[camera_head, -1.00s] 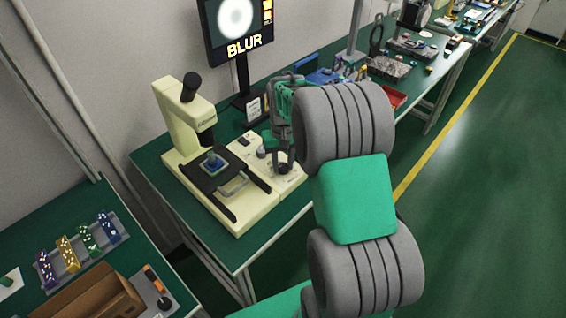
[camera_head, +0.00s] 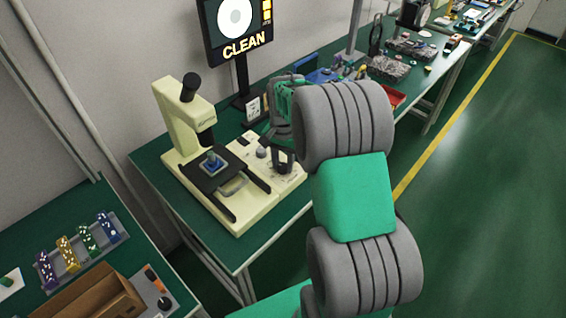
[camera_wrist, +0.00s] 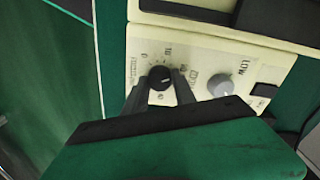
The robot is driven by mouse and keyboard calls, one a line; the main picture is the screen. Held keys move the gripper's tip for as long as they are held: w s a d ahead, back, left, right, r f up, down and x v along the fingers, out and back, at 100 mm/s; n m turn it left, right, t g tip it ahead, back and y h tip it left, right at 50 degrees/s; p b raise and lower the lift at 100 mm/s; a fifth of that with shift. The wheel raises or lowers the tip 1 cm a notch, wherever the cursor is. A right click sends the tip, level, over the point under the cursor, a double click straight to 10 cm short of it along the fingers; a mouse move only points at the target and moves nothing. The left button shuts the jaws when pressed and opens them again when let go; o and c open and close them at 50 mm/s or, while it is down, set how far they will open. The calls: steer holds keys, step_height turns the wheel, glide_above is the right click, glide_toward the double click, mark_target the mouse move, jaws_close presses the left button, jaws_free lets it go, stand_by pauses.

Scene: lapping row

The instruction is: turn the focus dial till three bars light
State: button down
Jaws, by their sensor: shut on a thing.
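The focus dial is a small black knob (camera_wrist: 160,77) with a white pointer line on the cream base panel, seen in the wrist view. My gripper (camera_wrist: 161,90) is shut on it, one dark finger on each side. In the head view my gripper (camera_head: 283,160) reaches down to the right end of the cream microscope base (camera_head: 228,217), and the dial is hard to make out there. The screen (camera_head: 236,28) reads "CLEAN" under a sharp white disc. Lit yellow bars (camera_head: 267,10) show at its right edge; the top is cut off, so I cannot tell how many.
A grey knob (camera_wrist: 221,85) marked "LOW" and a dark switch (camera_wrist: 264,91) sit beside the dial. The microscope (camera_head: 184,118) stands left of my gripper with a blue piece (camera_head: 212,162) on its stage. A small sign (camera_head: 254,107) stands behind.

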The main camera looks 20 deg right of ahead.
mark_target(283, 165)
stand_by(0.4)
steer(key=c, duration=1)
jaws_free()
step_height(283, 165, up, 8)
steer(key=shift+f, duration=0.1)
